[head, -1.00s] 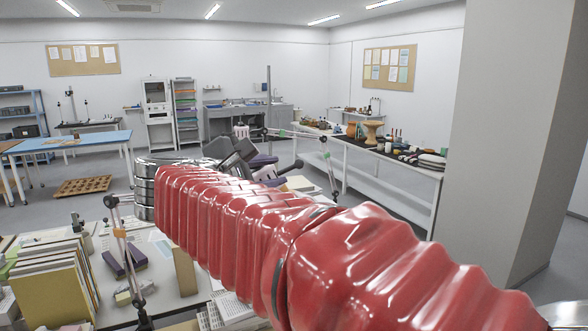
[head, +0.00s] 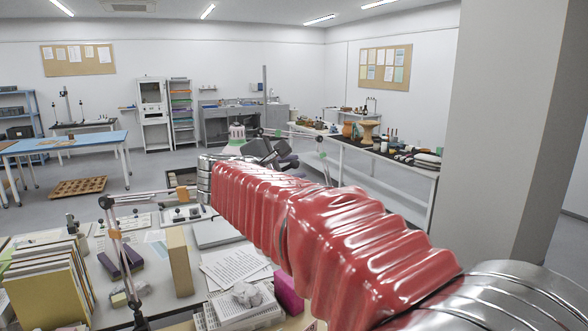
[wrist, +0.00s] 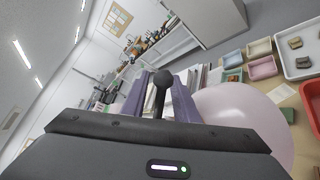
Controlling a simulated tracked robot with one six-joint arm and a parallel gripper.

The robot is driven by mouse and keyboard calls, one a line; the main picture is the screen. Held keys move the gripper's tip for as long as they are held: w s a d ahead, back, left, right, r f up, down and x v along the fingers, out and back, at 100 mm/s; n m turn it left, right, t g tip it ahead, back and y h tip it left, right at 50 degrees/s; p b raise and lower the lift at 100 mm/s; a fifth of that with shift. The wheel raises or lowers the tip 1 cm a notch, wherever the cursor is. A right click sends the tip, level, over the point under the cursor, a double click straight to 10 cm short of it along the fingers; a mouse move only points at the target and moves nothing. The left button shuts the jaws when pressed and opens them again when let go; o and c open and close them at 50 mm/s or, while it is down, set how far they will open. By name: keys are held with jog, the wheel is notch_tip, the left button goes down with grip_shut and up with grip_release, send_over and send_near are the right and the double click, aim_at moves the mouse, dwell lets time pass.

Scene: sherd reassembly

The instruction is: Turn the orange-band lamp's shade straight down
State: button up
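The orange-band lamp (head: 114,235) stands at the front left in the head view. Its lower arm rises from the table edge, and its upper arm reaches right and disappears behind my arm. Its shade is not clearly visible there. My gripper (head: 272,152) is dark and partly hidden beyond my red sleeve. In the wrist view a black ball knob on a stem (wrist: 170,85) stands between two purple pieces that look like my fingers, which are apart. A large pale pink dome (wrist: 245,108), perhaps a shade, is just right of them. I cannot tell whether anything touches.
A green-band lamp (head: 321,155) with a pale shade (head: 237,136) stands farther back. Folders (head: 45,280), a tan box (head: 179,262) and papers (head: 235,266) crowd the near table. A long table (head: 385,165) with pots is at right. A pillar (head: 505,130) stands right.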

jog(key=shift+c, duration=0.3)
grip_shut()
dwell(1.0)
jog(key=shift+d, duration=0.2)
jog(key=shift+a, duration=0.2)
jog(key=shift+d, duration=0.15)
